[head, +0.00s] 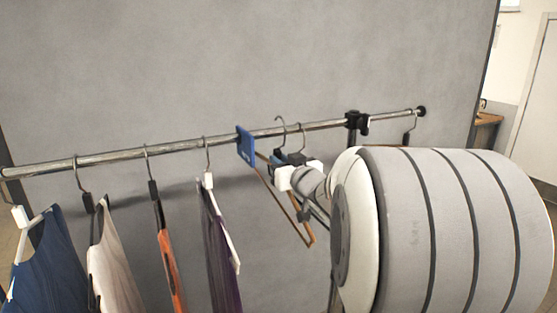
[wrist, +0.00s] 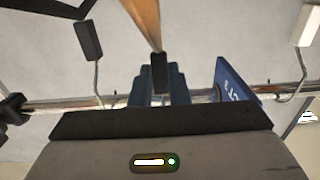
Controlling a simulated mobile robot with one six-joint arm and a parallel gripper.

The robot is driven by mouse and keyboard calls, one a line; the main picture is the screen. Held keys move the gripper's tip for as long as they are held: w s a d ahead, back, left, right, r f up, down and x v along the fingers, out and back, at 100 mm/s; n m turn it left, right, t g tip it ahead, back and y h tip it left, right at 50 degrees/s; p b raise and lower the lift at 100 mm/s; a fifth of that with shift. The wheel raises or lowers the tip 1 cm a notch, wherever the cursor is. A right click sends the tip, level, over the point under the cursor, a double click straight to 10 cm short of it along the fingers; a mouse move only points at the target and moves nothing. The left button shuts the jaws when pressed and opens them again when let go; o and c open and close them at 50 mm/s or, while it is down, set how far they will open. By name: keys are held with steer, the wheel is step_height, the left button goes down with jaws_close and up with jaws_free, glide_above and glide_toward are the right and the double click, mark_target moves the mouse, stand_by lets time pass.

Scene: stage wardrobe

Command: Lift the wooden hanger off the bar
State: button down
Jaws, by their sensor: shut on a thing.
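The wooden hanger (head: 268,187) is bare and hangs tilted just right of the blue tag. My gripper (head: 284,160) is at its neck. In the wrist view the blue fingers (wrist: 160,85) are shut on its dark neck, with the wooden hanger (wrist: 143,16) reaching up from there. A steel hook (head: 280,122) above the fingers curves a little higher than the bar (head: 110,156). I cannot tell whether it still touches the bar. The hanger's far side is partly hidden by my arm.
A blue size tag (head: 246,146) sits on the bar close to my gripper. Garments on hangers, such as the purple one (head: 218,240), hang to the left. Another hanger with a black neck (wrist: 88,40) is close by. A black clamp (head: 356,121) joins the bar to its post.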

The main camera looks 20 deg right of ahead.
steer(key=shift+s, duration=1.7)
steer(key=shift+w, duration=0.15)
